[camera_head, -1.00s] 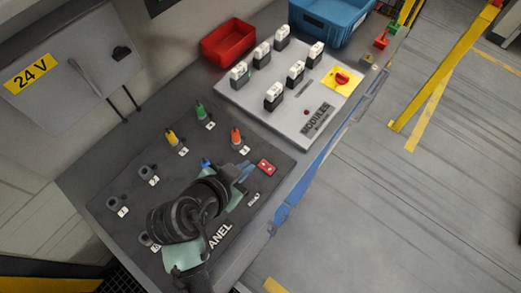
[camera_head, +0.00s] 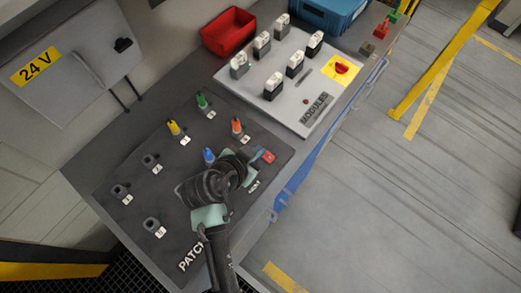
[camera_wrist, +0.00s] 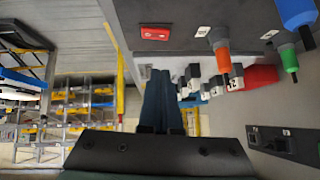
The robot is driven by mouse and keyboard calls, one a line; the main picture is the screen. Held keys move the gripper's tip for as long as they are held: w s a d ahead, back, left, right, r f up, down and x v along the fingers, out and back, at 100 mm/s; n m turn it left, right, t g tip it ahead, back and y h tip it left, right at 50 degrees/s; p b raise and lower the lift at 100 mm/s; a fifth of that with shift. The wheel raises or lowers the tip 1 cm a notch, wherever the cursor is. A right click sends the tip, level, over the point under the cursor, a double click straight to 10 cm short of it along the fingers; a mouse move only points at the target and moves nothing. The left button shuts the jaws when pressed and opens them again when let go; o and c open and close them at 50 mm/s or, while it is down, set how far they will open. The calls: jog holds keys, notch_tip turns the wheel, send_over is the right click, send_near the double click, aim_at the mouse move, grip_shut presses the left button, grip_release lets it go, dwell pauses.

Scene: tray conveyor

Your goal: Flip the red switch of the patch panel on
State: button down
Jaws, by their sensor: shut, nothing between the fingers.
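The patch panel (camera_head: 105,205) is a dark board on the bench with coloured plugs and a red switch (camera_head: 268,157) at its right edge. My gripper (camera_head: 257,155) is over the panel's right side, its blue fingertips close beside the switch. In the head view I cannot tell whether they touch it. In the wrist view my shut, empty fingers (camera_wrist: 158,78) point ahead, and the red switch (camera_wrist: 155,33) shows above their tips with a gap in the picture. Whether the switch is on or off is too small to tell.
Blue (camera_head: 209,155), yellow (camera_head: 173,127), green (camera_head: 202,100) and orange (camera_head: 236,126) plugs stand near my gripper. The modules board (camera_head: 290,104) with several white-topped blocks lies behind. A red bin (camera_head: 228,33) and a blue crate (camera_head: 325,15) stand at the back. Open floor lies right.

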send_over(270, 154)
jog(key=s+a, duration=0.2)
notch_tip(270, 154, down, 4)
jog(key=shift+w+a+f+p, duration=0.1)
jog(key=shift+w+a+p, duration=0.05)
jog(key=shift+p, duration=0.3)
jog(key=shift+w+a+f, duration=0.1)
jog(key=shift+f, duration=0.9)
jog(key=shift+a+f+b, duration=0.1)
jog(key=shift+f+b, duration=0.35)
jog(key=shift+b, duration=0.2)
jog(key=shift+r, duration=0.2)
jog(key=shift+s+d+p, duration=0.5)
jog(key=shift+d, duration=0.2)
